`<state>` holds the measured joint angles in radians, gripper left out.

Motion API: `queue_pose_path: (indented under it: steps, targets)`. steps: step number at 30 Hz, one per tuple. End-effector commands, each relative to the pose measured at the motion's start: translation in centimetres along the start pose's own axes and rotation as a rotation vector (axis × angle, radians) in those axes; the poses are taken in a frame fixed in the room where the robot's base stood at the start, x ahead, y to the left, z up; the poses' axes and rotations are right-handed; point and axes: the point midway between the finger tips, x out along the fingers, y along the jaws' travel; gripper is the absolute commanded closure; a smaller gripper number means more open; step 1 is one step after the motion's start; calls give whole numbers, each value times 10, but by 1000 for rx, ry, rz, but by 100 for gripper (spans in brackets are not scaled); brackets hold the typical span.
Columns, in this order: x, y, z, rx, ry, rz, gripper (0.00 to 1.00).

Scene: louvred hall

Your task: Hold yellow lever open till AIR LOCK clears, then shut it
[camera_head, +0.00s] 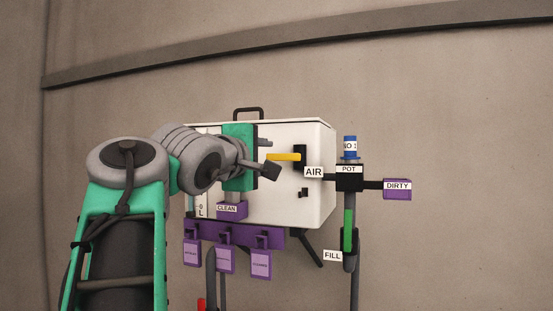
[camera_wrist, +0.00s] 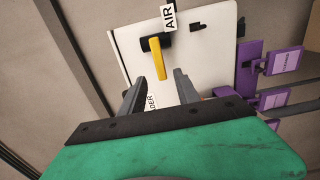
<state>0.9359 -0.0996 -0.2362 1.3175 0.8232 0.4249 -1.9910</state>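The yellow lever (camera_head: 284,157) sticks out level to the left from a black mount (camera_head: 300,158) on the front of a white box (camera_head: 318,204). An AIR label (camera_head: 314,172) sits beside the mount. My gripper (camera_head: 267,157) is at the lever's free end, with one finger above and one below it. In the wrist view, my gripper (camera_wrist: 159,78) has its two grey fingers spread apart. The tip of the yellow lever (camera_wrist: 158,58) lies between the fingertips, with a gap on each side. No AIR LOCK sign is readable; my arm hides part of the box's left side.
Purple tags (camera_head: 225,260) hang from a purple rail under the box. A CLEAN block (camera_head: 231,210) sits below my gripper. To the right are a blue-topped POT fitting (camera_head: 350,147), a DIRTY block (camera_head: 397,188) and a green handle (camera_head: 348,230) near FILL. Bare wall lies behind.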

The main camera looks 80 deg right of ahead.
Motion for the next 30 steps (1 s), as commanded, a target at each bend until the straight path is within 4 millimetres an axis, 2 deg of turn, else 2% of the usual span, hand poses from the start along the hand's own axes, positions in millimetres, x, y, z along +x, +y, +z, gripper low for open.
queue_pose_path:
  steps: [12, 16, 24, 30]
  targets:
    - [60, 0, 0, -2, -1, -3, 62]
    - [59, -1, -2, 0, 3, -1, 62]
    - [74, -1, -1, 0, 2, -2, 62]
    - [75, -1, -2, 1, 3, -1, 62]
